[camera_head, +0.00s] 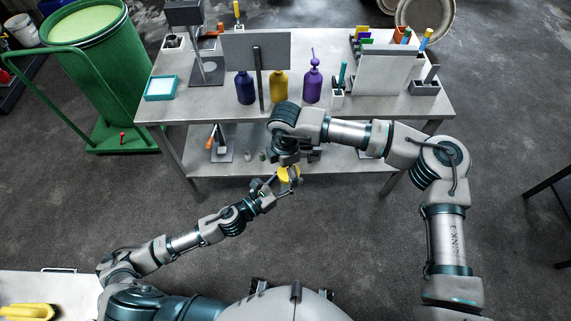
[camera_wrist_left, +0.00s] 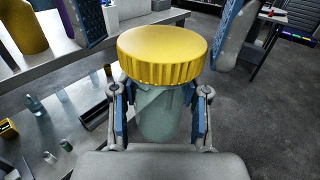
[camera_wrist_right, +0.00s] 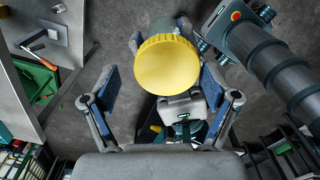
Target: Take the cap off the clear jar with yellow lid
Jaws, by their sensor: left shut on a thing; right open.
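The clear jar (camera_wrist_left: 160,112) stands upright in my left gripper (camera_wrist_left: 162,118), whose blue-padded fingers are shut on its body. Its ribbed yellow lid (camera_wrist_left: 163,52) sits on top, above the fingers. In the head view the yellow lid (camera_head: 290,174) shows small in front of the table, and the jar body is mostly hidden. My right gripper (camera_wrist_right: 160,88) is open and points down over the jar. In the right wrist view the lid (camera_wrist_right: 167,62) shows between and beyond its spread fingers, apparently untouched.
A metal table (camera_head: 400,100) stands ahead, with blue, yellow and purple bottles (camera_head: 313,82) and a grey panel (camera_head: 255,50) on it. Its lower shelf (camera_head: 340,165) holds small items. A green drum (camera_head: 95,50) on a cart stands left. Floor is free around the grippers.

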